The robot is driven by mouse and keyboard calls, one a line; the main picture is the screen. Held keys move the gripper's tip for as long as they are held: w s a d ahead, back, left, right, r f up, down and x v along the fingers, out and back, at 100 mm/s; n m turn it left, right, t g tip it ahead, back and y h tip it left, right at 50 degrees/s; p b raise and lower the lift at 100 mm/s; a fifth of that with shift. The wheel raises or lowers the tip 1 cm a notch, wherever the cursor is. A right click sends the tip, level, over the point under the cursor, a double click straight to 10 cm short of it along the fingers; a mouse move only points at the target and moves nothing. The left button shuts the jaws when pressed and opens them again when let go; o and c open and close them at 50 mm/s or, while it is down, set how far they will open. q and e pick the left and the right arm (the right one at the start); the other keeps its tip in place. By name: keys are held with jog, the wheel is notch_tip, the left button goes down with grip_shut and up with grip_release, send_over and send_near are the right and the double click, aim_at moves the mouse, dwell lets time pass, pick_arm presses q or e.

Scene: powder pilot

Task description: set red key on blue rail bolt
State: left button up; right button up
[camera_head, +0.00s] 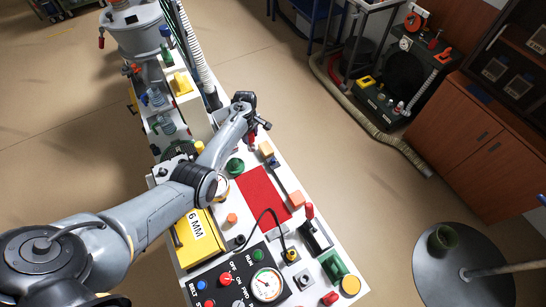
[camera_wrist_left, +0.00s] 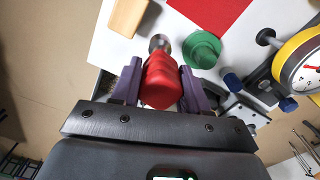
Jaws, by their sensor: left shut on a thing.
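My left gripper (camera_head: 257,126) is over the far end of the white bench. In the left wrist view its purple fingers are shut on a red ribbed handle, the red key (camera_wrist_left: 161,82), with a round metal end (camera_wrist_left: 159,43) pointing away from the palm. The key appears held above the bench edge. My right gripper is out of view.
A green round knob (camera_wrist_left: 201,49) and a wooden block (camera_wrist_left: 128,17) are close to the key. A red mat (camera_head: 262,194), a yellow case (camera_head: 200,238) and a control panel (camera_head: 238,284) occupy the bench. Bottles stand at the left; open floor lies right.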

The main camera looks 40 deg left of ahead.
pick_arm(q)
jog(key=w+d+f+m, duration=0.1)
jog(key=w+d, duration=0.2)
jog(key=d, duration=0.7)
jog(key=shift+m, duration=0.4)
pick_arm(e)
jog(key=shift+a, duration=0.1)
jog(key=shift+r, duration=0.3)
pick_arm(q)
jog(key=shift+a+f, duration=0.1)
jog(key=shift+f, duration=0.2)
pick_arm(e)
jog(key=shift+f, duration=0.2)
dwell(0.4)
pick_arm(q)
jog(key=shift+f+b, duration=0.75)
jog(key=shift+b, duration=0.15)
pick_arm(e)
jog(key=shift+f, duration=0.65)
pick_arm(q)
jog(key=shift+f+b, duration=0.5)
jog(key=shift+f, duration=0.1)
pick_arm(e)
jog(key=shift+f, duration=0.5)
pick_arm(q)
jog(key=o, duration=1.3)
